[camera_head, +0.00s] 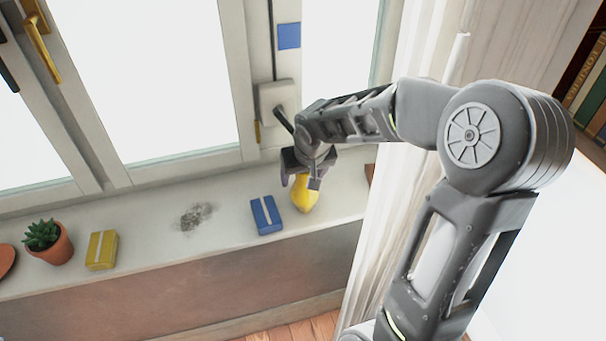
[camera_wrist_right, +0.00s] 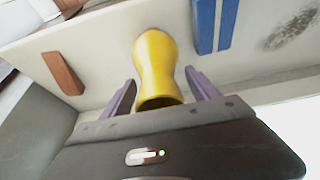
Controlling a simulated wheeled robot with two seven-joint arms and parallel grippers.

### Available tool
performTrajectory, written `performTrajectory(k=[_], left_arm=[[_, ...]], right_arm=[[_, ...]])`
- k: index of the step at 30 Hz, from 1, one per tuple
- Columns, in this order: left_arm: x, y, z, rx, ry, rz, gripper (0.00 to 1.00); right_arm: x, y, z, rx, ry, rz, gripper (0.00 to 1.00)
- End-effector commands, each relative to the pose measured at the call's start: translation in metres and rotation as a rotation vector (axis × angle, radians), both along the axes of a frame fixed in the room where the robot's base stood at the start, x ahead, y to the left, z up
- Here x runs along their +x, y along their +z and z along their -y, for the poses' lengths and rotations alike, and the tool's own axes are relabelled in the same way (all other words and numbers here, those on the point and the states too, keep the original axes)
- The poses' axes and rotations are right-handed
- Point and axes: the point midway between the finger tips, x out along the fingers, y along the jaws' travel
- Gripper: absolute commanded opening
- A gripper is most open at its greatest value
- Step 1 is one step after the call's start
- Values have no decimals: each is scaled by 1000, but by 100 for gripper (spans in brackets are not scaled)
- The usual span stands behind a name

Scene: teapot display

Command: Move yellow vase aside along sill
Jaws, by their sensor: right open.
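The yellow vase (camera_head: 305,198) stands on the window sill (camera_head: 150,228), near its right end in the head view. My right gripper (camera_head: 302,182) is over the vase and hides its upper part there. In the right wrist view the vase (camera_wrist_right: 156,65) lies between the two fingers of my open right gripper (camera_wrist_right: 155,92). A gap shows on the right side of the vase; I cannot tell whether the left finger touches it. My left gripper is not in view.
A blue box (camera_head: 266,215) stands just left of the vase. Farther left are a grey smudge (camera_head: 194,216), a yellow box (camera_head: 102,250) and a potted succulent (camera_head: 48,242). A brown block (camera_wrist_right: 63,73) lies on the vase's other side. A curtain (camera_head: 395,170) hangs at the right.

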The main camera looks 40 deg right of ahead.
Motion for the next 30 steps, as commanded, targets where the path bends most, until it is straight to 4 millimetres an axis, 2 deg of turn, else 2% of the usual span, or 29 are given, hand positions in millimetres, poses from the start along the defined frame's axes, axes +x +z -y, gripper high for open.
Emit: performTrajectory(k=[4,8,15,21,25,30], left_arm=[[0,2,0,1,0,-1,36],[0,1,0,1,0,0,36],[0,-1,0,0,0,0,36],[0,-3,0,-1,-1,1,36],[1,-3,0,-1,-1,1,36],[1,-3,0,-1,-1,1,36]], right_arm=[[-1,7,0,-1,0,2,70],[-8,24,-2,-1,-2,5,70],[-25,71,-9,-1,-1,7,70],[-38,102,-14,0,0,3,70],[-42,112,-15,-1,1,2,70],[-43,114,-15,0,1,0,70]])
